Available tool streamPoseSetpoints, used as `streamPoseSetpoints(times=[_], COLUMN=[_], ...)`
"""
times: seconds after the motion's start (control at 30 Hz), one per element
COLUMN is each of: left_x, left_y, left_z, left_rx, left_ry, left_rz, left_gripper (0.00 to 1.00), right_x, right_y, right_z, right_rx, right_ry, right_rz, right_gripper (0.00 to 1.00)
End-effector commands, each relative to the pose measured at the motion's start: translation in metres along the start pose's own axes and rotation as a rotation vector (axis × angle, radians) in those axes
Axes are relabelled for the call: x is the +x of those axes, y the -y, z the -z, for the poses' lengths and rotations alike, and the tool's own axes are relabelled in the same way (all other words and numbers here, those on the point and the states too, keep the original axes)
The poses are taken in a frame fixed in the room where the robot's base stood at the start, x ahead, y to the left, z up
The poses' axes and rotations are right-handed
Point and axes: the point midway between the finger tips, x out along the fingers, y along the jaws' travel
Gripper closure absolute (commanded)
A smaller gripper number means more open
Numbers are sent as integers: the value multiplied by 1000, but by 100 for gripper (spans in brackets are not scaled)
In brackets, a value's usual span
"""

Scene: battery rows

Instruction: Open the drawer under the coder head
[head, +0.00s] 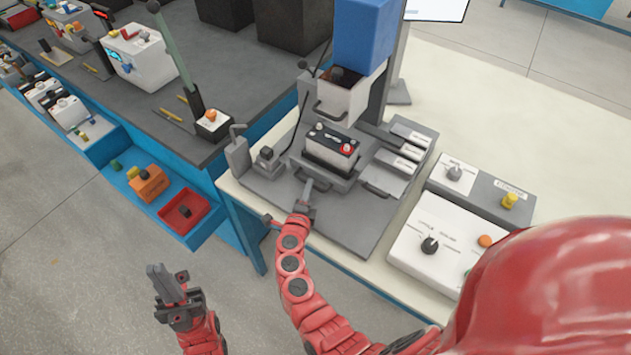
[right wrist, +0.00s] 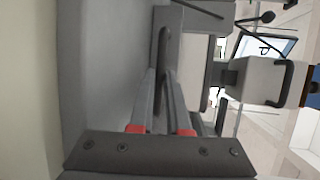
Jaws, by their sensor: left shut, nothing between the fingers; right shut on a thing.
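A blue box (head: 364,32), which looks like the coder head, stands on a grey post at the back of the station. Under it a pale box-shaped drawer (head: 341,101) with a dark front handle shows an open top with a dark knob inside. It also shows at the right of the right wrist view (right wrist: 262,82). My right gripper (head: 306,187) is low in front of the battery (head: 331,150), below and apart from that drawer. Its fingers (right wrist: 164,85) are shut on a grey handle-like part, partly hidden. My left gripper (head: 168,284) is shut and empty over the floor.
The battery sits on a grey carriage in the station. Labelled side drawers (head: 398,160) are right of it. A control box (head: 436,243) stands at the front right. A lever stand (head: 238,155) is at the left. Floor between the tables and my left arm is clear.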

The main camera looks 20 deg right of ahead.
Motion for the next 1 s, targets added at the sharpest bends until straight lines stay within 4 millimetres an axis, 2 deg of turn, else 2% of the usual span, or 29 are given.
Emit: streamPoseSetpoints(times=[0.03,0.2,0.4,0.53,0.8,0.83,0.87,1.0], left_x=[-5,-19,-30,-30,-29,-29,-29,-29], left_y=[0,-1,-2,-2,-1,-2,-1,-1], left_z=[-1,-3,-5,-5,-5,-5,-5,-5], left_rx=[0,0,0,0,0,0,0,0], left_ry=[0,0,0,0,0,0,0,0], left_rz=[0,0,0,0,0,0,0,0], left_gripper=[100,100,100,100,100,100,100,100], right_x=[-12,-58,-92,-99,-99,-99,-99,-98], right_y=[-9,-22,-25,-23,-22,-22,-22,-22], right_z=[-6,-25,-39,-42,-41,-41,-41,-41], right_rx=[6,3,3,2,1,1,1,1], right_ry=[4,6,4,2,1,1,0,-1], right_rz=[-9,-11,-6,-3,-2,-2,-2,-2], right_gripper=[100,100,100,100,100,80,75,73])
